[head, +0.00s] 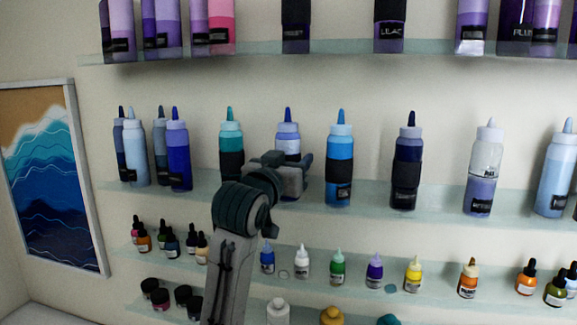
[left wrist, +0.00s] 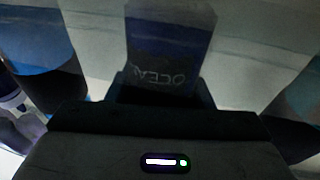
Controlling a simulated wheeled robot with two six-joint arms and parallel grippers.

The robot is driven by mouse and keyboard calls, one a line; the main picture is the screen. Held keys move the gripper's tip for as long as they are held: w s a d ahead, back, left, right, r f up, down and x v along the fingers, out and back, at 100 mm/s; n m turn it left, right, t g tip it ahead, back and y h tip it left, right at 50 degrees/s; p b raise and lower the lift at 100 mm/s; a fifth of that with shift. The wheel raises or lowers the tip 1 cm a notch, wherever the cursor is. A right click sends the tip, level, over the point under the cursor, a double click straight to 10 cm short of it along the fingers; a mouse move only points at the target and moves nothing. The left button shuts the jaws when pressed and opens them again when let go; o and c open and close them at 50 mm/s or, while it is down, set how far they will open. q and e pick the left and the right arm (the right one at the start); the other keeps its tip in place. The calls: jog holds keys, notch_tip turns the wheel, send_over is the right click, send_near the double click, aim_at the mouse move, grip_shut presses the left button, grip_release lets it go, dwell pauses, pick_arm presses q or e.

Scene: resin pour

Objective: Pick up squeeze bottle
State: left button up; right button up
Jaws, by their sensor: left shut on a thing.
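A squeeze bottle (head: 288,138) with a pale blue-lavender top and a dark blue tip stands on the middle glass shelf. Its lower part is hidden behind my left gripper (head: 286,162). My left gripper is shut on this bottle. In the left wrist view the bottle (left wrist: 170,35) is close in front of the gripper, with a dark label that seems to read "OCEAN". I cannot tell whether the bottle's base touches the shelf. My right gripper is not in view.
A teal bottle (head: 231,138) stands close on the left, a blue bottle (head: 340,145) on the right. More bottles line this glass shelf (head: 370,188) and the one above. Small dropper bottles, such as a green one (head: 337,268), stand below. A wave picture (head: 52,190) hangs at left.

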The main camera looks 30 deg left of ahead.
aim_at(288, 146)
pick_arm(q)
jog(key=shift+r, duration=0.15)
jog(key=shift+r+b, duration=1)
jog(key=shift+r, duration=0.1)
jog(key=shift+s+r+b, duration=0.4)
jog(key=shift+s+b, duration=0.45)
jog(key=s+r+b, duration=0.1)
jog(key=s+b, duration=0.4)
jog(key=s, duration=0.9)
jog(key=shift+s+r, duration=0.2)
jog(key=shift+r, duration=0.2)
